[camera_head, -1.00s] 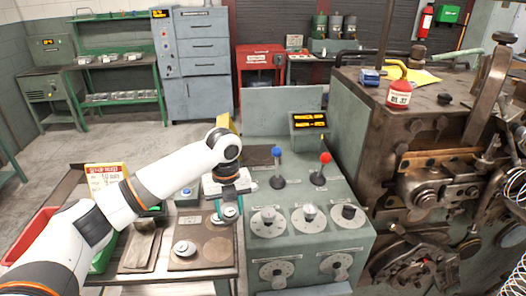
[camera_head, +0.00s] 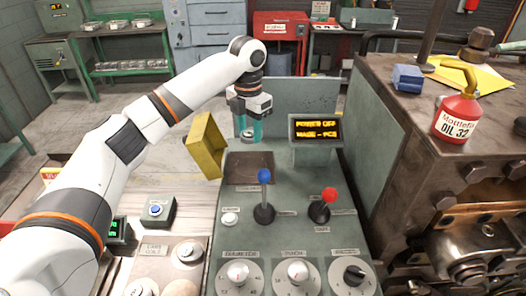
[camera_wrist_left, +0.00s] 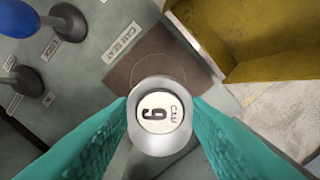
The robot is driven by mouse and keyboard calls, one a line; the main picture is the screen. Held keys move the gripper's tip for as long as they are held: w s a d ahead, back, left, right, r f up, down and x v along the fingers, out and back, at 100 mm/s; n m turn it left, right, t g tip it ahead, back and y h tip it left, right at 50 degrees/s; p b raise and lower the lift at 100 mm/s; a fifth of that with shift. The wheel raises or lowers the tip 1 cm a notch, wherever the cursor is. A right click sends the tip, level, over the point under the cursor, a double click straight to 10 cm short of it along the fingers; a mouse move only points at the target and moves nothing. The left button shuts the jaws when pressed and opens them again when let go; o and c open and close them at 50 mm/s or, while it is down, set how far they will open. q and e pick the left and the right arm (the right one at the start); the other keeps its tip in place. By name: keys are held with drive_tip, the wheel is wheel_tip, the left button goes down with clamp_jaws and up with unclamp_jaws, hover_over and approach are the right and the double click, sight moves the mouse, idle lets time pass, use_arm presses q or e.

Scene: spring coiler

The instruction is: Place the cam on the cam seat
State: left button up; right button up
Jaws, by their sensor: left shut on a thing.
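My left gripper (camera_head: 249,135) is shut on a round silver cam (camera_head: 249,136). My right gripper is out of view.
A yellow open box (camera_head: 204,147) stands left of the seat. A display (camera_head: 316,130) is to its right. Blue (camera_head: 264,177) and red (camera_head: 329,195) knobbed levers rise in front. Another cam (camera_head: 188,252) lies on the front left plate.

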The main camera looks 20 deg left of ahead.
sight(247, 142)
use_arm(q)
drive_tip(key=shift+f, duration=0.2)
drive_tip(key=f, duration=0.1)
drive_tip(key=s+f+p, duration=0.1)
drive_tip(key=f, duration=0.1)
drive_tip(key=shift+s+f, duration=0.25)
drive_tip(key=shift+s, duration=0.15)
drive_tip(key=shift+w+a+f, duration=0.1)
drive_tip(key=shift+f, duration=0.3)
drive_tip(key=f, duration=0.1)
drive_tip(key=f+p, duration=0.1)
drive_tip(key=f, duration=0.2)
drive_tip(key=shift+w+f, duration=0.1)
drive_tip(key=shift+w, duration=0.15)
drive_tip(key=shift+f, duration=0.15)
drive_tip(key=o, duration=1.1)
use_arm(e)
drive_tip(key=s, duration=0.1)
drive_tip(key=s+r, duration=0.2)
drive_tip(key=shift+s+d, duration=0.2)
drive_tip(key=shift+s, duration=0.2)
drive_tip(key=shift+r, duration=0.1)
